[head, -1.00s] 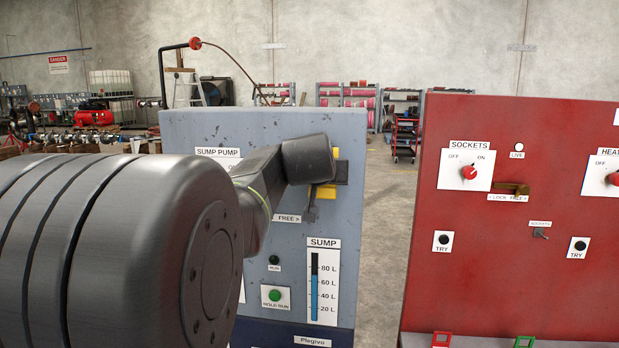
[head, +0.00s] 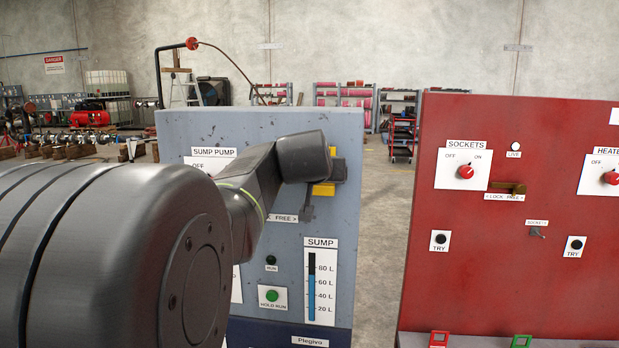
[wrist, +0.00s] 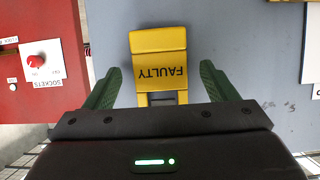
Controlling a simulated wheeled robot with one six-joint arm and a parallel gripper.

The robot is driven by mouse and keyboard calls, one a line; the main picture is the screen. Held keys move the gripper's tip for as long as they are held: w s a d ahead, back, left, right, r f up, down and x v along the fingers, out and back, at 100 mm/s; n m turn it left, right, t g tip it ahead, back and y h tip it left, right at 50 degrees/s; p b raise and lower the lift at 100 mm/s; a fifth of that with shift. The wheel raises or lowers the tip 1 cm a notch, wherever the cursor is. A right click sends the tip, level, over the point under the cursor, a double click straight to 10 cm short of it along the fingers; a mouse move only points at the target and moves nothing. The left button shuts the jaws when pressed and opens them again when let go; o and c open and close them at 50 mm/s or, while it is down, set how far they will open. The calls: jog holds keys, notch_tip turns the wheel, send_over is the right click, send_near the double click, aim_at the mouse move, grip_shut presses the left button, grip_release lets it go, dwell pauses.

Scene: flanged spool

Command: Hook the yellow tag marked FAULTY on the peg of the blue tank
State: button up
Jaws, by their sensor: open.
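The yellow tag (wrist: 160,72) marked FAULTY is in the middle of the wrist view, its lettering upside down, against a grey-blue panel. My gripper (wrist: 161,69) is open, one green finger to each side of the tag, with gaps between. I cannot tell how deep the tag sits between them. In the head view, yellow parts (head: 323,190) show beside the dark end of my arm, which hides the rest. No blue tank with a peg can be made out.
The grey-blue SUMP PUMP panel (head: 230,130) has a sump gauge (head: 320,285) and a green button (head: 272,296). A red panel (head: 470,290) with SOCKETS controls stands to its right, past a floor gap. My own arm covers the lower left.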

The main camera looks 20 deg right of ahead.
jog(key=b+v, duration=0.1)
jog(key=v, duration=1.1)
jog(key=shift+s, duration=0.3)
jog(key=shift+a+r, duration=0.1)
jog(key=shift+a, duration=0.05)
jog(key=p+x, duration=0.1)
jog(key=x, duration=1.2)
jog(key=shift+w+p, duration=0.2)
jog(key=shift+p, duration=0.2)
